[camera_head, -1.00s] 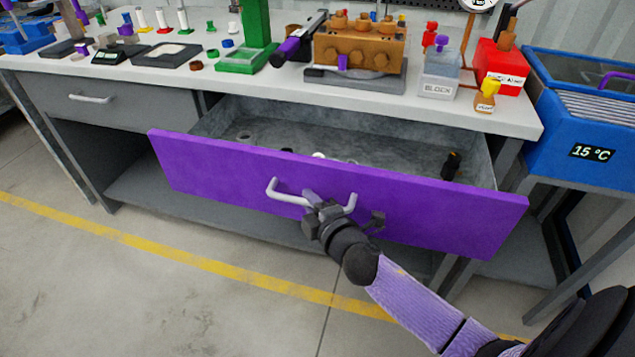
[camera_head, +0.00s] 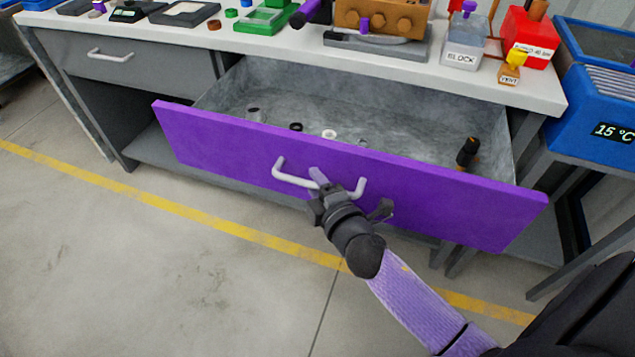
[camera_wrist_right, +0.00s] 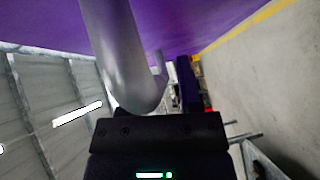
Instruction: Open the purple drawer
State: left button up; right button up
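The purple drawer (camera_head: 430,190) is pulled out from under the workbench, with its grey inside open to view. A silver bar handle (camera_head: 279,170) is on its front. My right gripper (camera_head: 320,184) is at the middle of the handle and appears shut on the bar, with one fingertip showing above it. In the right wrist view the handle (camera_wrist_right: 122,60) looms close to the camera. One dark finger (camera_wrist_right: 185,85) shows beside it, and the other finger is hidden behind the handle. My left gripper is not in view.
The drawer holds a black fitting (camera_head: 467,152) and small rings (camera_head: 329,134). The workbench (camera_head: 255,47) carries pump parts. A grey drawer (camera_head: 150,75) is at left, shut. A blue cooler (camera_head: 590,95) stands at right. The floor in front is clear.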

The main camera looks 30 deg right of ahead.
jog(key=shift+o, duration=0.3)
pick_arm(q)
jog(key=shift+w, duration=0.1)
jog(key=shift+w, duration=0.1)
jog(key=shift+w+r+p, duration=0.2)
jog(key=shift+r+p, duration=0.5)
jog(key=shift+p, duration=0.1)
pick_arm(e)
jog(key=s+r, duration=0.1)
jog(key=s, duration=0.8)
jog(key=shift+s+a+r, duration=0.2)
jog(key=shift+s+a, duration=0.15)
jog(key=shift+s, duration=0.05)
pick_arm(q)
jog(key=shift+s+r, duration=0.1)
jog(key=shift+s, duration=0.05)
